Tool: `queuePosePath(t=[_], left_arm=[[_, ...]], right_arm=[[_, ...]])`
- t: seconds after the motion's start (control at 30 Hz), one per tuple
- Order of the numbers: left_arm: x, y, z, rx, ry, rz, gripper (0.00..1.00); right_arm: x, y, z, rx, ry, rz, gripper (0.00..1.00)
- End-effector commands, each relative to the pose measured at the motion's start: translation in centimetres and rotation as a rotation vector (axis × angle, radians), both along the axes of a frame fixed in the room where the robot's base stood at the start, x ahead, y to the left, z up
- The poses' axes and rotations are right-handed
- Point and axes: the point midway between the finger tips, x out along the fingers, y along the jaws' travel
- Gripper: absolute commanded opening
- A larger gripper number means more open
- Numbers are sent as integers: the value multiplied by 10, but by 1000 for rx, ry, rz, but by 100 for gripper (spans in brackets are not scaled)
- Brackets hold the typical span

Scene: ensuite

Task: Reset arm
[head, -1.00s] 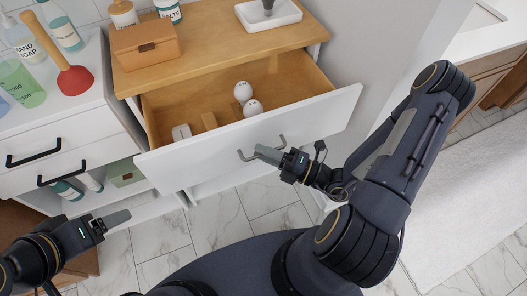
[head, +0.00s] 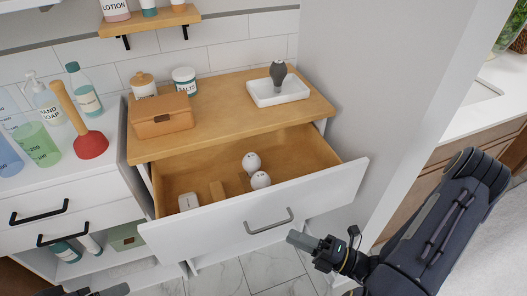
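My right gripper (head: 304,241) is below and to the right of the handle (head: 269,221) of the open white drawer (head: 330,197), apart from it. It holds nothing that I can see, and its finger gap does not show clearly. My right arm (head: 440,235) comes in from the lower right. Only a tip of my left gripper (head: 112,290) shows at the bottom left edge, and its state is hidden.
The wooden top (head: 225,105) carries a brown box (head: 160,115), jars and a white tray (head: 277,92). A plunger (head: 90,145) and bottles stand on the left cabinet. A wall (head: 375,100) rises at the right. Tiled floor (head: 270,272) shows below the drawer.

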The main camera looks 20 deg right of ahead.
Motion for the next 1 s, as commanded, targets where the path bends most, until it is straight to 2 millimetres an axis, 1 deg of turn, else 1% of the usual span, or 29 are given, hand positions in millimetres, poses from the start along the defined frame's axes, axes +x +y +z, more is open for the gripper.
queuePosePath(t=[0.1, 0.17, 0.27, 0.37, 0.4, 0.47, 0.5, 0.57, 0.63, 0.7, 0.77, 0.8, 0.9, 0.97, 1.0], left_arm=[[0, 0, 0, 0, 0, 0, 75], [0, 0, 2, 0, 0, 0, 75], [0, 0, 8, 0, 0, 0, 75], [0, 0, 18, 0, 0, 0, 75], [0, 0, 22, 0, 0, 0, 75], [0, 0, 28, 0, 0, 0, 75], [0, 0, 32, 0, 0, 0, 75], [0, 0, 37, 0, 0, 0, 75], [0, 0, 44, 0, 0, 0, 75], [0, 0, 51, 0, 0, 0, 75], [0, 0, 56, 0, 0, 0, 75], [0, 0, 60, 0, 0, 0, 75], [0, 0, 69, 0, 0, 0, 75], [0, 0, 74, 0, 0, 0, 75], [0, 0, 76, 0, 0, 0, 75]], right_arm=[[0, 0, 1, -4, -4, 3, 31], [0, 2, 6, -28, -25, 21, 31], [-4, 11, 26, -139, -130, 110, 31], [-14, 27, 57, -339, -333, 273, 31], [-21, 33, 69, -435, -438, 352, 31], [-32, 42, 86, -581, -610, 475, 31], [-40, 46, 95, -676, -728, 556, 31], [-51, 50, 107, -814, -909, 672, 31], [-61, 51, 120, -971, -1126, 803, 31], [-70, 48, 132, -1124, -1350, 929, 31], [-75, 43, 142, -1253, -1545, 1031, 31], [-76, 39, 150, -1339, -1674, 1097, 31], [-77, 27, 170, -1545, -1991, 1252, 31], [-75, 20, 183, -1659, -2159, 1330, 31], [-74, 16, 192, 1707, 2233, -1363, 31]])
